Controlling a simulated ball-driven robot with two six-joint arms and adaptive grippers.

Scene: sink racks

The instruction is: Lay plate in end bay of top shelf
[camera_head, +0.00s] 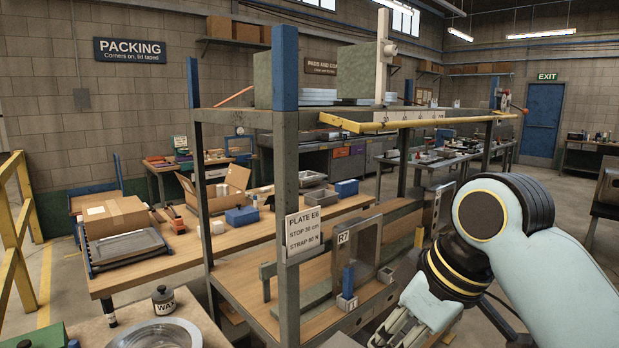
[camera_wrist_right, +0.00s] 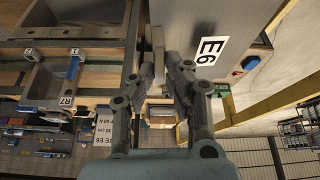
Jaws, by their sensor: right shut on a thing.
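My right gripper (camera_head: 398,328) is low in front of the rack, right of its lower shelf in the head view. In the wrist view my right gripper (camera_wrist_right: 160,66) is shut on the edge of a grey plate (camera_wrist_right: 190,22) labelled E6. The plate reaches up and right past the fingers. I cannot make it out in the head view. The top shelf (camera_head: 440,122) has a yellow front edge and lies well above the gripper. A sign (camera_head: 303,232) on the front post reads PLATE E6, STOP 30 cm, STRAP 80 N. My left gripper is out of view.
An upright plate marked R7 (camera_head: 358,250) stands on the lower shelf (camera_head: 247,285). Blue-tipped posts (camera_head: 285,150) frame the rack. Green-grey blocks (camera_head: 356,72) stand at the top level. A packing bench (camera_head: 130,268) is on the left.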

